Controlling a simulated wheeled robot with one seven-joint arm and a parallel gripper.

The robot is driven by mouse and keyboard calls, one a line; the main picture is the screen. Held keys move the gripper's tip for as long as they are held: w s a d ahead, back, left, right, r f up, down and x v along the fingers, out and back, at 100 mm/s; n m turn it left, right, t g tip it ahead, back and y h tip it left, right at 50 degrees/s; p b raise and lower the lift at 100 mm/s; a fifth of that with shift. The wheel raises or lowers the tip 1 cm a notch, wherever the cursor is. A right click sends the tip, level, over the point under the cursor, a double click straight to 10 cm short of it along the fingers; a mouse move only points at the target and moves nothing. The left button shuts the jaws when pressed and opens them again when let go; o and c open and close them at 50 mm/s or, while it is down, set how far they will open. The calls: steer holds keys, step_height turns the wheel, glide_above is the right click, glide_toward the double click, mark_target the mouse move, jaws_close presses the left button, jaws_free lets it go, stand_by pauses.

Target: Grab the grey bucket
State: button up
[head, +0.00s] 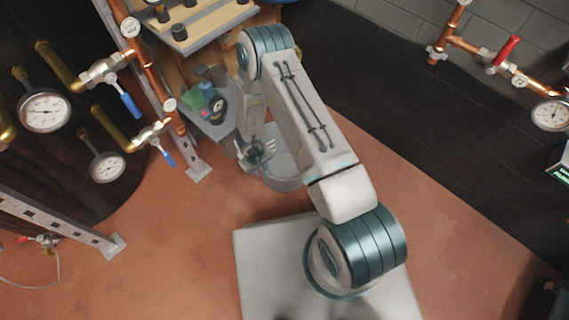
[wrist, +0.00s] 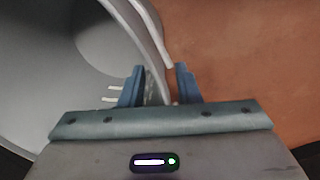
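The grey bucket (head: 284,182) stands on the reddish floor in the head view, partly hidden behind my arm. In the wrist view the bucket (wrist: 45,65) fills the left side, and I look down into it. My gripper (head: 258,153) is at the bucket's left rim in the head view. In the wrist view my gripper (wrist: 160,72) has its two blue fingers apart. The bucket's wall and a thin light strip, perhaps its handle, run between them. The left finger is on the inner side, the right finger outside, with some floor visible beside it.
A grey lower shelf (head: 214,127) with cups and small items stands just left of the bucket, under a wooden bench top (head: 205,22). A metal frame with copper pipes, valves and gauges (head: 44,111) is at the left. Reddish floor (head: 190,235) is clear in front.

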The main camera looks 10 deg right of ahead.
steer(key=shift+r, duration=0.1)
jaws_close()
stand_by(1.2)
